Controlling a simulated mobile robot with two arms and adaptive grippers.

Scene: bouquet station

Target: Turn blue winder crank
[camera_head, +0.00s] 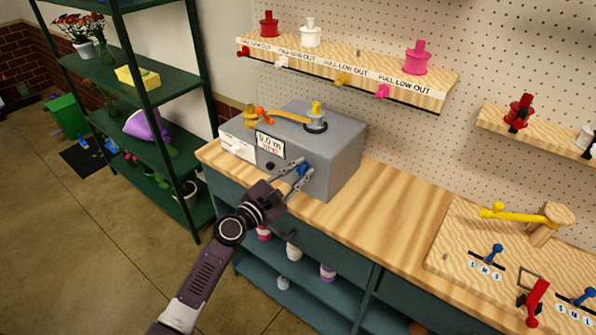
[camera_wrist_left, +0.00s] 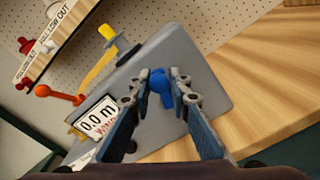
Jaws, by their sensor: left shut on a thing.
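A grey winder box (camera_head: 345,150) stands on the wooden bench, with a small display (camera_head: 268,143) reading 0.0 m on its front. The blue crank (camera_head: 303,169) is on the front face, right of the display. My left gripper (camera_head: 296,175) reaches in from the lower left and is shut on the blue crank. The fingers hide part of the crank. My right gripper is in neither view.
A yellow ribbon (camera_head: 288,117) and an orange knob (camera_head: 263,115) are on top of the box. The bench (camera_head: 385,210) is clear to the right, up to a board (camera_head: 450,255) with levers. A green rack (camera_head: 175,75) stands at left.

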